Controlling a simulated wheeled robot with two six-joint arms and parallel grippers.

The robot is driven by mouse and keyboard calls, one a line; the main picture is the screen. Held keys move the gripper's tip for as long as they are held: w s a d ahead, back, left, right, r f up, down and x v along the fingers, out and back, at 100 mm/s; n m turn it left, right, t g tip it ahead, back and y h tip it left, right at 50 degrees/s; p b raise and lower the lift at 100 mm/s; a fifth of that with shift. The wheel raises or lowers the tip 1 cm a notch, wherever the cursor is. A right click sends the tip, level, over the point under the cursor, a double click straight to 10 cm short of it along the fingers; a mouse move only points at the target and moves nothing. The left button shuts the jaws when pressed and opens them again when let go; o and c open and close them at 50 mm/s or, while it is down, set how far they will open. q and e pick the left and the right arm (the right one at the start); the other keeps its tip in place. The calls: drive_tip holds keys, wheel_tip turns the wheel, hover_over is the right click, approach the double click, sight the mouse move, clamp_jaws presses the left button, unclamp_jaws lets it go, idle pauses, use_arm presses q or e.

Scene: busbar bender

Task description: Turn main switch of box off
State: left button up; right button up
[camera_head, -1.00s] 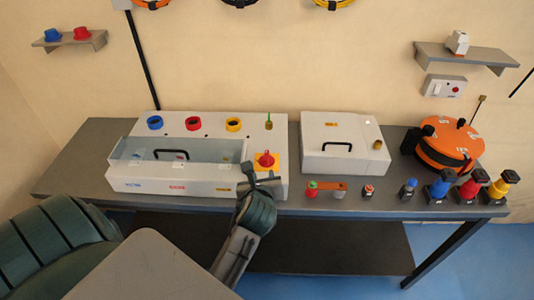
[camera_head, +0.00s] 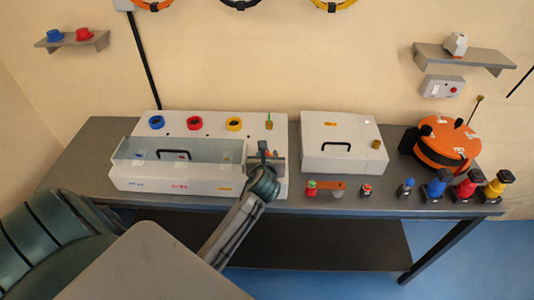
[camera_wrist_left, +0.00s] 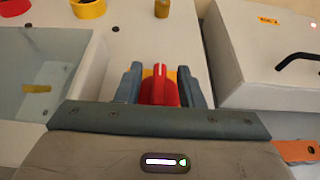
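The box (camera_head: 200,183) is a white case with a clear cover, at the left of the table. Its main switch is a red rotary knob with a white line on a yellow plate, at the box's front right. The knob (camera_wrist_left: 159,88) shows in the left wrist view, its white line pointing up the picture. My left gripper (camera_head: 268,153) is at the switch and hides most of it in the head view. In the wrist view, the left gripper's fingers (camera_wrist_left: 160,84) are apart, one on each side of the knob. I cannot tell whether they touch it. My right gripper is not in view.
A second white box (camera_head: 341,143) with a black handle stands to the right. An orange cable reel (camera_head: 447,143) and several coloured connectors, such as a blue one (camera_head: 437,184), are further right. Blue, red and yellow round sockets (camera_head: 195,123) line the box's back.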

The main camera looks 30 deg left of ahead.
use_arm(q)
drive_tip(key=shift+w+a, duration=0.1)
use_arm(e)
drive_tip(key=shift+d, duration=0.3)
use_arm(q)
clamp_jaws()
